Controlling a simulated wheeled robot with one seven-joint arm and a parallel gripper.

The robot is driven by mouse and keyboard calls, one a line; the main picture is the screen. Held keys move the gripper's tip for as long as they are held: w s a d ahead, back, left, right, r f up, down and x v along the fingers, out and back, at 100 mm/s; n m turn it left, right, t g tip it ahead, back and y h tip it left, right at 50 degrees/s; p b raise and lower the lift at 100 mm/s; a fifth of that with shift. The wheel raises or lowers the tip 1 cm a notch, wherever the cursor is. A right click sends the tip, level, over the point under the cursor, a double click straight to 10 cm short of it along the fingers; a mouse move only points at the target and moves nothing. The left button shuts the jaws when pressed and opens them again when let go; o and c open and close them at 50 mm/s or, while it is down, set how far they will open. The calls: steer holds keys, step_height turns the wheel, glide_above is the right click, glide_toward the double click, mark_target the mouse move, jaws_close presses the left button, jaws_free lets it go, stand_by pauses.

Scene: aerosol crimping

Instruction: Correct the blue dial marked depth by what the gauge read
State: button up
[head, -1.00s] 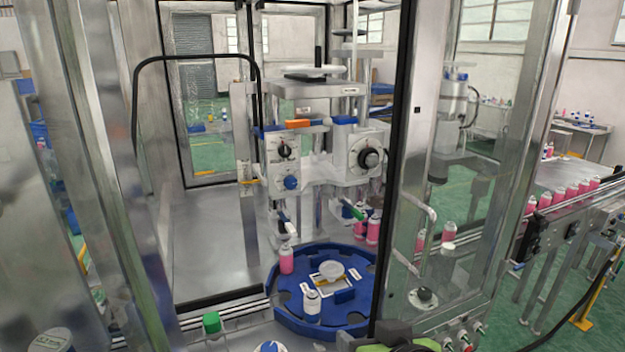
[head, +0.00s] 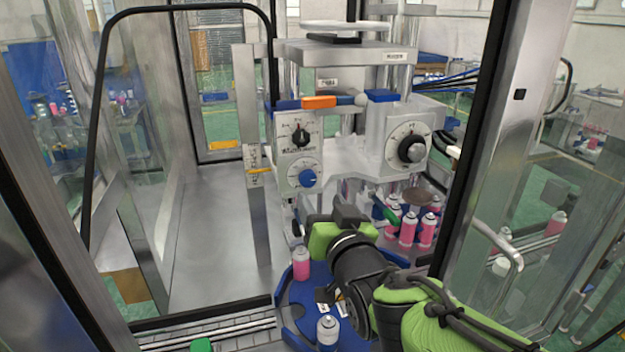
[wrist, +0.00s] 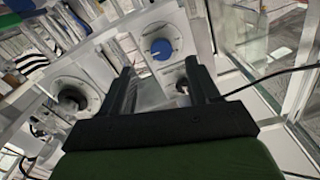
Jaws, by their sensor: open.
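The blue dial (head: 307,178) sits on the lower part of the white machine's front panel, under a black knob (head: 300,137). It also shows in the wrist view (wrist: 161,49), ahead of my gripper and between the lines of its fingers. My gripper (wrist: 160,75) is open with nothing between its fingers, apart from the dial. In the head view my arm reaches in from the lower right, and the gripper is below and right of the dial. I cannot read the dial's marks. I cannot make out a gauge reading.
A larger black dial (head: 412,148) is at the right of the panel. A blue turntable (head: 290,310) below carries pink and white cans, partly hidden by my arm. Several pink cans (head: 407,229) stand behind my arm. Metal door frames stand at both sides.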

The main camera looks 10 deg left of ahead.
mark_target(309, 181)
steer(key=p+x, duration=0.1)
steer(key=x, duration=0.6)
steer(key=shift+w+a+r, duration=0.1)
steer(key=shift+a, duration=0.05)
steer(key=shift+c, duration=0.2)
steer(key=c, duration=1)
